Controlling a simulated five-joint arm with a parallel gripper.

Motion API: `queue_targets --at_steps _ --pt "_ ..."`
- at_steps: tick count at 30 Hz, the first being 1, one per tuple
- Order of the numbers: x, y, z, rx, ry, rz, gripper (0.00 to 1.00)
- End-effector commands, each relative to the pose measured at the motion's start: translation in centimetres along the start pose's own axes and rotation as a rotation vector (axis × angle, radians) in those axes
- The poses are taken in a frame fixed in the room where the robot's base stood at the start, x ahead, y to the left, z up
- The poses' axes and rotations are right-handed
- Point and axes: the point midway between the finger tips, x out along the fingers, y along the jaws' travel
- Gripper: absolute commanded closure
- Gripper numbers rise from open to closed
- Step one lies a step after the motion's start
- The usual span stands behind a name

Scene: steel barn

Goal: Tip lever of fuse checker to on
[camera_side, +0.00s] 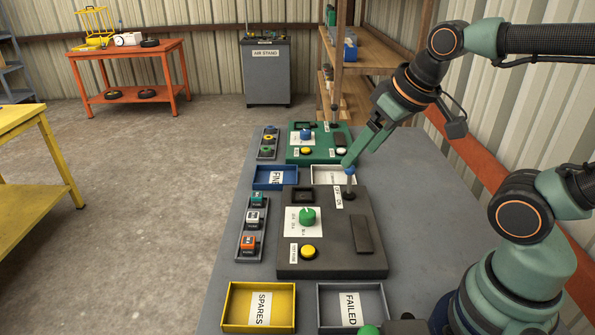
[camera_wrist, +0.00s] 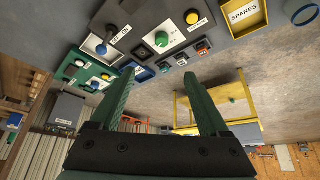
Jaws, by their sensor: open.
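A dark grey box (camera_side: 332,255) on the bench has a green knob (camera_side: 307,216), a yellow button (camera_side: 308,252) and a lever with a blue ball tip (camera_side: 350,171) at its far right corner. The lever stands beside an OFF/ON label (camera_side: 338,193); its exact tilt is hard to tell. The blue ball also shows in the wrist view (camera_wrist: 101,49), left of the fingers. My gripper (camera_side: 348,160) is open and empty, its green fingertips close to the ball; contact is unclear. The wrist view shows the fingers spread apart (camera_wrist: 159,75).
A green box (camera_side: 295,156) with a blue knob stands behind. Blue (camera_side: 258,184) and white (camera_side: 318,183) trays lie between the boxes. A rack (camera_side: 240,256) of colored blocks is at left. Yellow SPARES (camera_side: 228,321) and grey FAILED (camera_side: 382,319) trays are in front.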

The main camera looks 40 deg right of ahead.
Motion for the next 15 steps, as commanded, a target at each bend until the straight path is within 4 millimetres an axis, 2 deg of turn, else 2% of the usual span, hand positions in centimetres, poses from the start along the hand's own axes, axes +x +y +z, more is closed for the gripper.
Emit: queue_targets --at_steps 9,10,14,15 --pt "0.0 0.0 -0.01 0.0 0.0 0.0 0.21" --pt "0.0 0.0 -0.01 0.0 0.0 0.0 0.25" --pt "0.01 0.22 -0.4 0.011 -0.005 0.004 0.75" --pt "0.07 0.43 -0.71 0.02 -0.012 0.007 0.9"
